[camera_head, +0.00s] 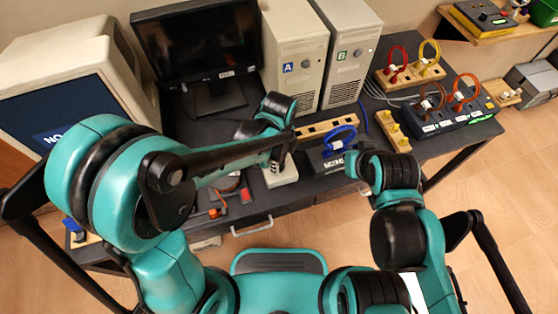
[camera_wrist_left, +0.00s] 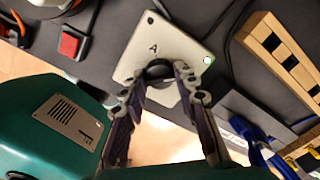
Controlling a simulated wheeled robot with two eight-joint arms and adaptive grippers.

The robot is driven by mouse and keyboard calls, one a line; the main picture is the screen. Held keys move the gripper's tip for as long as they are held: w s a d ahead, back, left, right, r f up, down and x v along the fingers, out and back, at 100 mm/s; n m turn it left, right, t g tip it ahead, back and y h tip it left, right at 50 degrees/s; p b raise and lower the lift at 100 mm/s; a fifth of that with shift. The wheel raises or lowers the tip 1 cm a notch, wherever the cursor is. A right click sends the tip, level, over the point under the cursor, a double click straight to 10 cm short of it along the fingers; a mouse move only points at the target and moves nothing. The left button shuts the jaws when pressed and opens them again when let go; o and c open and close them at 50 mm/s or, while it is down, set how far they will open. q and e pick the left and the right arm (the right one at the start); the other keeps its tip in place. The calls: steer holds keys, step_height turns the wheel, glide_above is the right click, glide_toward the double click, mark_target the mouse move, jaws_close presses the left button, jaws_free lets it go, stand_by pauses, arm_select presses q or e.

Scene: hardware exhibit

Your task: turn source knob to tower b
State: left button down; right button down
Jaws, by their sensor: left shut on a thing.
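The source knob (camera_wrist_left: 158,70) is a dark round knob on a small pale box (camera_wrist_left: 140,52) marked A, with a green light at the box's right corner in the left wrist view. In the head view the box (camera_head: 283,178) sits near the table's front edge. My left gripper (camera_wrist_left: 158,80) has a finger on either side of the knob and is shut on it; it also shows in the head view (camera_head: 277,163), hiding the knob there. Tower A (camera_head: 295,70) and tower B (camera_head: 345,60) stand behind. My right gripper (camera_head: 357,162) is right of the box; its fingers are unclear.
A wooden rack (camera_head: 327,127) and a coiled blue cable (camera_head: 340,140) are right of the box. A red button (camera_head: 246,195) is left of it. A monitor (camera_head: 200,50) stands at the back. Boards with coloured cable loops (camera_head: 410,72) are at the right.

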stand_by(0.4)
arm_select(q)
steer(key=c, duration=1.2)
jaws_free()
steer(key=shift+o, duration=0.2)
steer(key=shift+r, duration=0.1)
step_height(320, 180, up, 12)
steer(key=s+a+n+t, duration=0.3)
steer(key=a+n, duration=0.6)
steer(key=n, duration=0.2)
steer(key=s+a+r+n+t, duration=0.1)
steer(key=a+n+t, duration=0.3)
steer(key=a+n, duration=0.5)
steer(key=s+n, duration=0.1)
steer(key=n, duration=0.2)
steer(key=shift+s, duration=0.4)
